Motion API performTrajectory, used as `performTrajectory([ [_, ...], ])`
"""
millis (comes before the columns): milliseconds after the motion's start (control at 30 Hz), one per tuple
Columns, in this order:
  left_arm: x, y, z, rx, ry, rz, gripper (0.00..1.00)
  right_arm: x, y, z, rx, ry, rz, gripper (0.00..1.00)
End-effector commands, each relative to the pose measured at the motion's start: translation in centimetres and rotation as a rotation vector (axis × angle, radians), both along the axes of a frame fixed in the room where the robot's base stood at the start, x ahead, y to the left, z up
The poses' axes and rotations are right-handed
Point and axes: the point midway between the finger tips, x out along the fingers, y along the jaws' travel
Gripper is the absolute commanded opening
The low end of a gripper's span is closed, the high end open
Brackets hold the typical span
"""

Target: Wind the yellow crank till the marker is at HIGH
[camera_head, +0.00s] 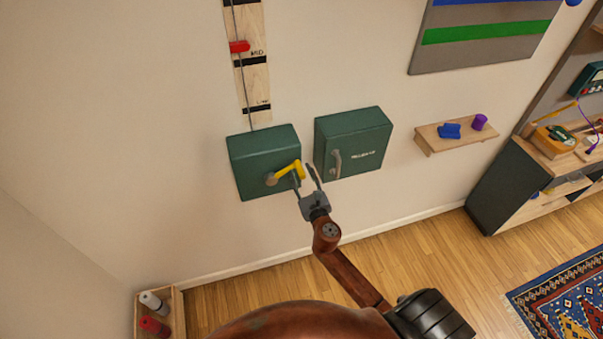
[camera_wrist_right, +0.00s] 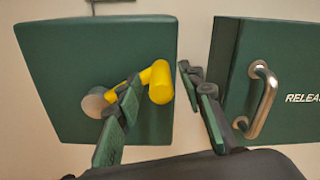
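The yellow crank (camera_head: 286,171) is on the front of a green box (camera_head: 247,160), on a grey hub. Its knob (camera_wrist_right: 160,82) points toward me in the right wrist view. The red marker (camera_head: 239,46) sits on a vertical wooden scale board (camera_head: 256,80) above the box, beside the band that seems to read MID. A lower band seems to read LOW; the HIGH label is not visible. My right gripper (camera_head: 306,180) is open at the crank. In the right wrist view its fingers (camera_wrist_right: 160,108) are apart, with the knob between them and a gap on the right. My left gripper is out of view.
A second green box (camera_head: 361,153) with a metal handle (camera_wrist_right: 262,100) and RELEASE lettering is close on the right. A wall shelf (camera_head: 452,137) holds blue and purple items. A low wooden rack (camera_head: 176,308) stands at bottom left. The wall left of the crank box is clear.

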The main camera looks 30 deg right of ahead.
Motion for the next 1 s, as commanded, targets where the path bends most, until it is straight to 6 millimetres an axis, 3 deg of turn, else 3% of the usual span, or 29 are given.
performTrajectory([
  [267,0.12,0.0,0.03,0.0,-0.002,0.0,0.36,0.22,-0.06,-0.02,0.001,0.0,0.0,0.36],
  [800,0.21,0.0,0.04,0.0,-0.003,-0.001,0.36,0.19,-0.04,-0.03,0.001,0.0,0.001,0.0],
  [1000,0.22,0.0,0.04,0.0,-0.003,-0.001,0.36,0.2,-0.02,-0.05,0.001,0.0,0.001,0.0],
])
